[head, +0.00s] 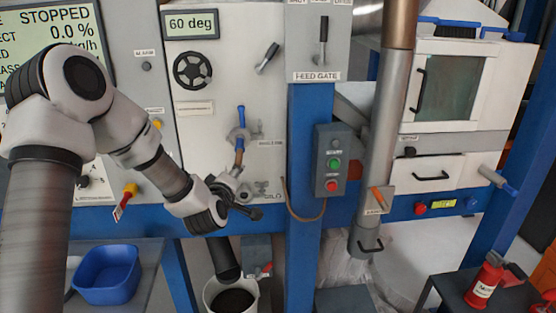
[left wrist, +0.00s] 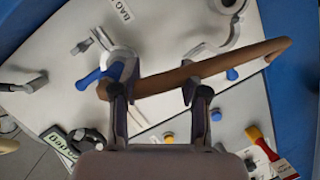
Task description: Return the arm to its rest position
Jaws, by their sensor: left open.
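My left arm comes in from the left in the head view and reaches down and right in front of the white panel (head: 215,50). My left gripper (head: 243,194) is open in front of the lower part of this panel, below a blue-handled lever (head: 241,117). In the left wrist view the two fingers (left wrist: 158,95) are spread apart. A brown curved bar (left wrist: 235,62) crosses the picture at the fingertips; whether they touch it cannot be told. A blue handle (left wrist: 90,78) shows beside the left finger. My right gripper is not in view.
A blue post (head: 304,200) with a button box (head: 332,160) stands to the right of the gripper. A grey pipe (head: 382,140) runs down beyond it. Below are a white bucket (head: 250,284) and a blue tub (head: 107,275). A red bottle (head: 484,280) stands at the lower right.

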